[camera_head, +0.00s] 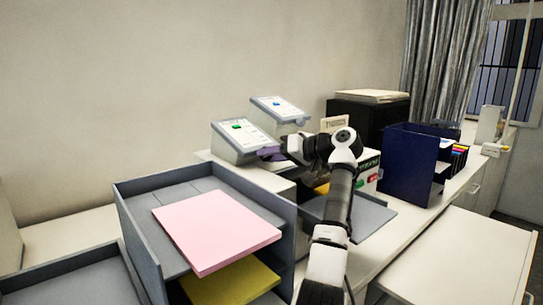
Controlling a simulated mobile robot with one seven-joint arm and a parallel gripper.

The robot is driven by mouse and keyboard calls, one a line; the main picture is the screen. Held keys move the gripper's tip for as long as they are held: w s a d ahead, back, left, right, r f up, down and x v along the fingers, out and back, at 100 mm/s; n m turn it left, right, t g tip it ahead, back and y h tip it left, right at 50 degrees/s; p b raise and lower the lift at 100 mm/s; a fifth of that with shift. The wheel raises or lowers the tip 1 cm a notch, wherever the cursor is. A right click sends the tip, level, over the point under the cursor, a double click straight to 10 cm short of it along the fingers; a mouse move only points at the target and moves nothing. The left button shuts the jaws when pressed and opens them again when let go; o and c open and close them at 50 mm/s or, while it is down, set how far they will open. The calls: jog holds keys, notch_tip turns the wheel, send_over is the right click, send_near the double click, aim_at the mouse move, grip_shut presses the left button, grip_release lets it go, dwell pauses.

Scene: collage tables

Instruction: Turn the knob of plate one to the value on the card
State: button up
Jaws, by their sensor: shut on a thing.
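Two tilted light-grey plates stand on the counter by the wall. The nearer plate (235,140) has a green mark, and the farther plate (276,109) has a blue mark. Their print is too small to read, so I cannot tell which is plate one. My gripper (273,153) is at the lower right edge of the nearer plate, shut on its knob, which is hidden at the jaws. A dark purple piece shows there. A small beige card (335,123) with dark print stands behind my arm; its value is unreadable.
A grey tray (130,215) with pink sheets (215,230) above yellow ones stands in front. A dark blue organiser (405,165) and a black box (365,118) stand at the right. A bare white tabletop (460,255) lies at the lower right.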

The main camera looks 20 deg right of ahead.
jog(key=shift+m+y, duration=0.3)
jog(key=shift+y, duration=0.2)
jog(key=o, duration=1)
jog(key=shift+d, duration=0.1)
jog(key=b+v, duration=0.2)
jog(key=v, duration=1.1)
jog(key=shift+d, duration=0.4)
jog(key=shift+s, duration=0.1)
